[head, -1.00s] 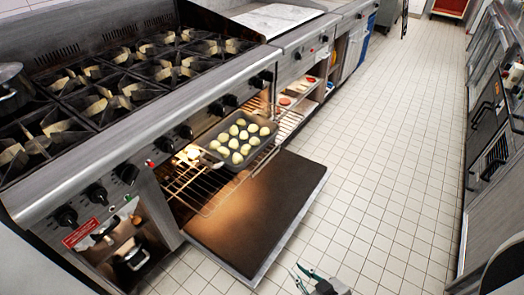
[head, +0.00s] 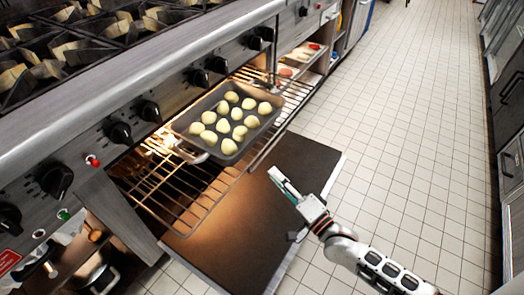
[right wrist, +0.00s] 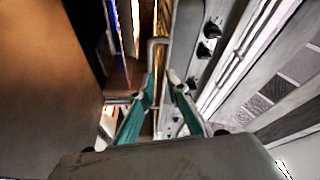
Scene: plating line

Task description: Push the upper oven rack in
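The upper oven rack (head: 183,203) is a wire rack pulled out of the lit oven, its front part over the lowered door. A dark pan (head: 179,127) with several pale round pieces sits on it. My right gripper (head: 283,184) is above the open oven door, in front of the rack and apart from it. In the right wrist view its green fingers (right wrist: 162,88) are spread with a gap between them. A bent metal rod, apparently part of the rack (right wrist: 154,62), shows beyond the fingertips. My left gripper is out of view.
The oven door (head: 300,160) lies open and low below the rack. A stove front with knobs (head: 150,111) stands over the oven. Shelves (head: 297,62) with small items are farther right. The tiled floor (head: 390,130) on the right is clear.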

